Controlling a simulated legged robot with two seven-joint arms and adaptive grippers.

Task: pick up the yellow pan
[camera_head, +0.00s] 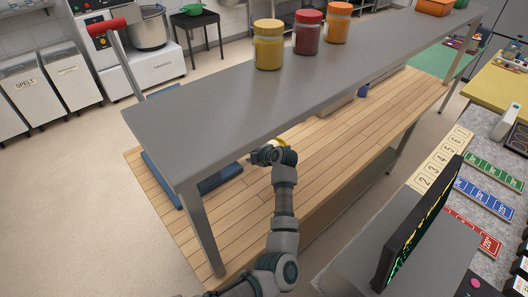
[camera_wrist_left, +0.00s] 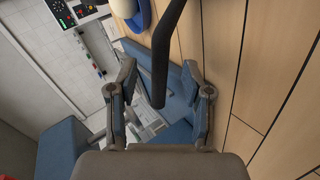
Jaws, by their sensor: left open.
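A small yellow patch (camera_head: 279,142), likely part of the yellow pan, shows just behind my left gripper (camera_head: 262,156) in the head view, over the wooden surface under the grey shelf. The gripper and wrist hide most of it. In the left wrist view my left gripper (camera_wrist_left: 160,98) is open, with one finger on each side. A black bar like a pan handle (camera_wrist_left: 164,50) comes down from the top edge and its end lies between the fingers. I see a gap on both sides of it. The pan's body is not clear there. My right gripper is not in view.
The grey shelf (camera_head: 225,101) spans above the wooden surface (camera_head: 318,147), carrying yellow, red and orange jars. A shelf leg (camera_head: 203,236) stands left of my arm. A blue object (camera_head: 218,181) lies left of the gripper. A dark screen (camera_head: 418,228) stands at right.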

